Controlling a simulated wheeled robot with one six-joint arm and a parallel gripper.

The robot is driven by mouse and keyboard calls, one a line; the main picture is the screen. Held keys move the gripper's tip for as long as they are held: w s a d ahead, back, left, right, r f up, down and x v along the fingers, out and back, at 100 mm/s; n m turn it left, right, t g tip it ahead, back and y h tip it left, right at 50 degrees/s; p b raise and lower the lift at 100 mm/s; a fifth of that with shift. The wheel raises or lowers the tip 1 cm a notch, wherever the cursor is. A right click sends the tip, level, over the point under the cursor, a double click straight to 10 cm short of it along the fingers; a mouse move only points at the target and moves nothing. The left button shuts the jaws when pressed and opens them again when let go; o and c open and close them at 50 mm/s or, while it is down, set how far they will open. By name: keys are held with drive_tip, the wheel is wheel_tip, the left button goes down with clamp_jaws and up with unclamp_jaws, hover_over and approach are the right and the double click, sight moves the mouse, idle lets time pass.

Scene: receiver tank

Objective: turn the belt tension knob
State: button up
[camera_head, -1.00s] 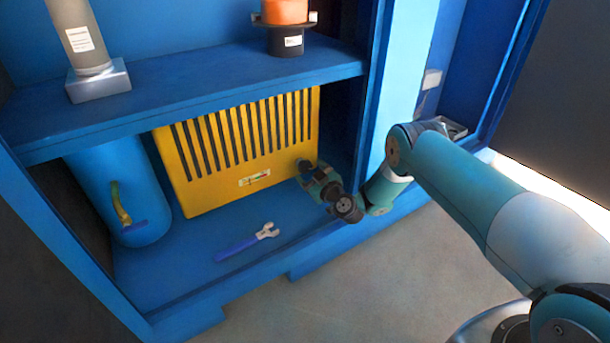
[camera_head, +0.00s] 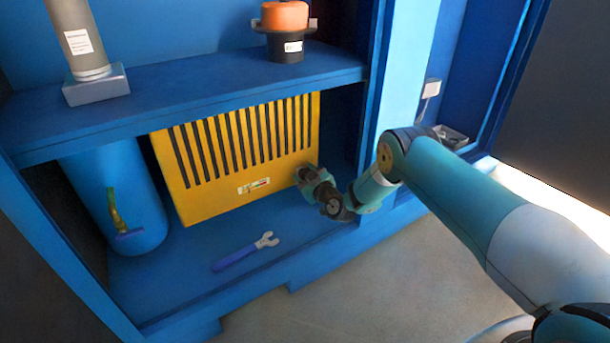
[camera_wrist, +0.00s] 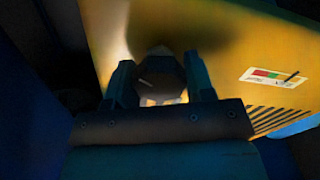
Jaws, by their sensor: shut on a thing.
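The belt tension knob (camera_wrist: 160,78) is a dark round knob with a pale pointer line, on the face of the yellow slatted guard (camera_head: 225,165). In the wrist view it sits between the two fingers of my gripper (camera_wrist: 163,85), which is shut on it. In the head view my gripper (camera_head: 306,174) is at the guard's lower right corner and hides the knob. A small label with a coloured scale and a dark pointer shows on the guard (camera_wrist: 275,77) in the wrist view.
A blue-handled wrench (camera_head: 240,254) lies on the cabinet floor in front of the guard. The shelf (camera_head: 190,100) above holds a grey cylinder (camera_head: 82,40) and an orange-topped part (camera_head: 285,18).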

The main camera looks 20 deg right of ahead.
drive_tip(key=shift+m, duration=0.3)
drive_tip(key=m, duration=0.3)
drive_tip(key=shift+d+m, duration=0.1)
drive_tip(key=shift+m, duration=2.3)
drive_tip(key=o, duration=0.9)
drive_tip(key=shift+s+p, duration=0.15)
drive_tip(key=shift+p, duration=0.2)
